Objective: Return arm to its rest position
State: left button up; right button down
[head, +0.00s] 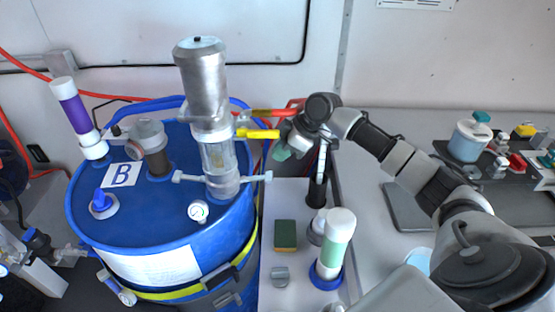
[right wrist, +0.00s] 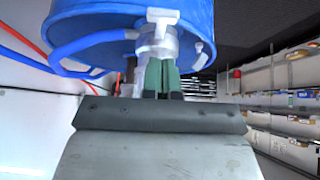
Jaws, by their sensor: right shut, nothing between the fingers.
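My right arm comes in from the lower right in the head view and reaches across to the blue drum (head: 130,225). My right gripper (head: 282,153), with green fingertips, is shut and empty just right of the yellow lever (head: 257,133). I cannot tell whether it touches the lever. In the right wrist view the green fingers (right wrist: 161,76) are together, in front of the white pump fitting and the drum (right wrist: 100,22). The pump has a metal cylinder (head: 203,80) above a clear tube (head: 219,160). My left gripper is not in view.
A narrow ledge right of the drum holds a green-and-yellow sponge (head: 285,235) and a white-and-green bottle (head: 335,242). A grey counter behind my right arm carries a jug (head: 469,140) and several small items. Red hoses (head: 20,150) run along the wall at the left.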

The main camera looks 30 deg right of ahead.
jog(key=b+v, duration=0.1)
jog(key=v, duration=0.6)
